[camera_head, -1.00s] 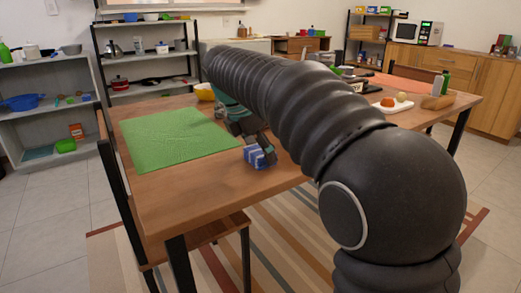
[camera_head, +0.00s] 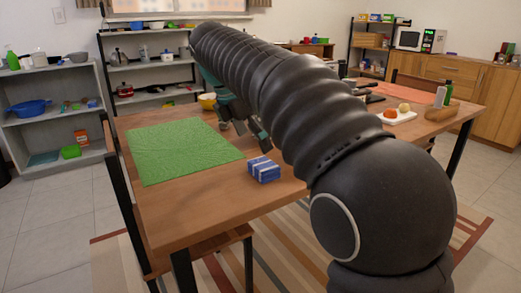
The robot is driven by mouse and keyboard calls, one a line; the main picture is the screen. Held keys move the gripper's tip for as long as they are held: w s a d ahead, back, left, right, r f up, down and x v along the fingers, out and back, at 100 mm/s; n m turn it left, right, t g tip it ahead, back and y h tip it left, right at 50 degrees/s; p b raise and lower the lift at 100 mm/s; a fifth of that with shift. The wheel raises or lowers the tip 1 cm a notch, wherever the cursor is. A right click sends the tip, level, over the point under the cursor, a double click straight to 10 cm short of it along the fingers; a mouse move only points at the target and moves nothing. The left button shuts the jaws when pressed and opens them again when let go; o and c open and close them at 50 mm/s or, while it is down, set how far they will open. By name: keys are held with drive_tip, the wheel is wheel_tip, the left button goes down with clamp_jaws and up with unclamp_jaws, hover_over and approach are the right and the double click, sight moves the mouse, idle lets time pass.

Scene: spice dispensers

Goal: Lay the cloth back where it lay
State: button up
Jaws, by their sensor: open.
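The cloth (camera_head: 263,169) is a small folded bundle, blue with white stripes. It lies on the wooden table near its front edge, to the right of the green mat. My gripper (camera_head: 243,133) is open and empty above the table, behind and above the cloth and apart from it. My black arm reaches across the picture from the right and hides part of the table behind it.
The green mat (camera_head: 184,150) covers the left part of the wooden table (camera_head: 190,212). A yellow bowl (camera_head: 208,102) stands behind my gripper. A white board (camera_head: 397,116) with food on it and bottles (camera_head: 443,92) stand at the right. A chair is at the front left.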

drive_tip(key=shift+p+v, duration=0.45)
drive_tip(key=shift+v, duration=1.7)
drive_tip(key=s+d+f+m+t+y, duration=0.1)
drive_tip(key=s+d+f+m, duration=0.2)
drive_tip(key=s+d+m, duration=0.35)
drive_tip(key=s+d+f+m+y, duration=0.1)
drive_tip(key=s+d+f+m, duration=0.1)
drive_tip(key=s+d+m, duration=0.45)
drive_tip(key=s+d+f+m+t+y, duration=0.1)
drive_tip(key=s+d+f+m, duration=0.2)
drive_tip(key=s+f+m, duration=0.3)
drive_tip(key=s+d+f+m+t, duration=0.1)
drive_tip(key=s+d+f+m, duration=0.3)
drive_tip(key=f, duration=0.4)
drive_tip(key=shift+s+d+f+m+y, duration=0.25)
drive_tip(key=shift+s+f+m+y, duration=0.15)
drive_tip(key=shift+s+m, duration=0.7)
drive_tip(key=shift+s, duration=0.2)
